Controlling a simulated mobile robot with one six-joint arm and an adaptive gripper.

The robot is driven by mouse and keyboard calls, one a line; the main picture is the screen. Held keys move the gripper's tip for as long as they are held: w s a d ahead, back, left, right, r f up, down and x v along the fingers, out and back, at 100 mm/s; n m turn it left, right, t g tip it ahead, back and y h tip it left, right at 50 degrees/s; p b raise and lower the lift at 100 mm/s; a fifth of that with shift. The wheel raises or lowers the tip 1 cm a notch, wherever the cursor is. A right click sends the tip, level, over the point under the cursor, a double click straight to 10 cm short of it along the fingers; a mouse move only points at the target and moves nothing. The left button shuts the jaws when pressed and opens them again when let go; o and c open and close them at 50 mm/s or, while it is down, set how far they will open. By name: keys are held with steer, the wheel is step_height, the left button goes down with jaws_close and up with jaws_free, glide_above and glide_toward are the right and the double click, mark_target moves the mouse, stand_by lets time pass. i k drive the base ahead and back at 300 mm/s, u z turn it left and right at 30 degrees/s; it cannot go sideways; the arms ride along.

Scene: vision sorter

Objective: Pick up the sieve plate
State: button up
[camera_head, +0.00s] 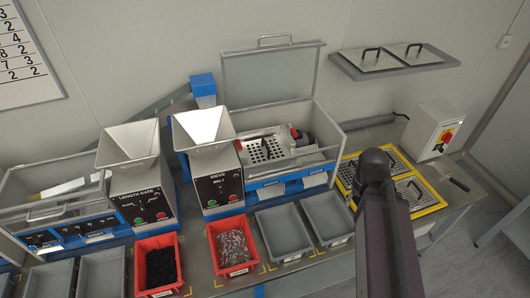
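Several perforated metal plates with dark handles are in view. One plate with large round holes (259,155) sits inside the open sieve machine (288,182). Others lie in a yellow-edged frame (430,209) on the bench at right, including a rear plate (399,166) and a front right plate (406,184). My arm partly covers this frame. Two more handled plates, a left one (365,63) and a right one (425,57), lie on the wall shelf; their hole pattern is too small to tell. My dark arm rises from the bottom right; its gripper is not visible.
The sieve machine's clear lid (270,75) stands raised. A white hopper (205,127) is left of it. Red bins of black (159,263) and reddish-grey pieces (234,248) stand in front, beside empty grey trays (283,232). A control box (432,130) stands at right.

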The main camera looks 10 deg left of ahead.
mark_target(264, 147)
steer(key=z, duration=0.55)
steer(key=k, duration=0.85)
steer(key=u, duration=0.7)
steer(key=i, duration=1)
steer(key=u, duration=0.05)
